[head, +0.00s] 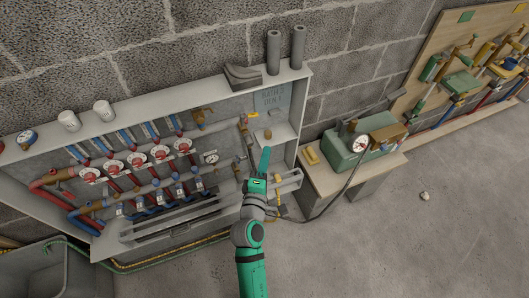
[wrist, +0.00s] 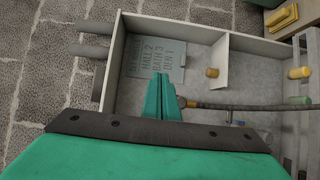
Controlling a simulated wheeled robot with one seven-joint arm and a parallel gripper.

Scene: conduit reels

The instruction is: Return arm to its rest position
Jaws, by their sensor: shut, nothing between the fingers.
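My green arm reaches up from the bottom of the head view. My gripper (head: 265,161) is in front of the right end of the grey manifold cabinet (head: 305,100). In the wrist view my gripper (wrist: 164,98) shows as green fingers held together, with nothing seen between them. Behind the fingers is the cabinet's back panel with a lettered label plate (wrist: 158,62). The label also shows in the head view (head: 272,97). A small yellow-brown cylinder (wrist: 212,72) is on the cabinet's inner ledge, apart from the fingers.
The cabinet holds red and blue pipes and valves (head: 135,163). Grey tubes (head: 273,52) and white cups (head: 104,111) stand on top. A green machine with a gauge (head: 358,145) sits on a bench at right. The floor (head: 430,240) at lower right is mostly clear.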

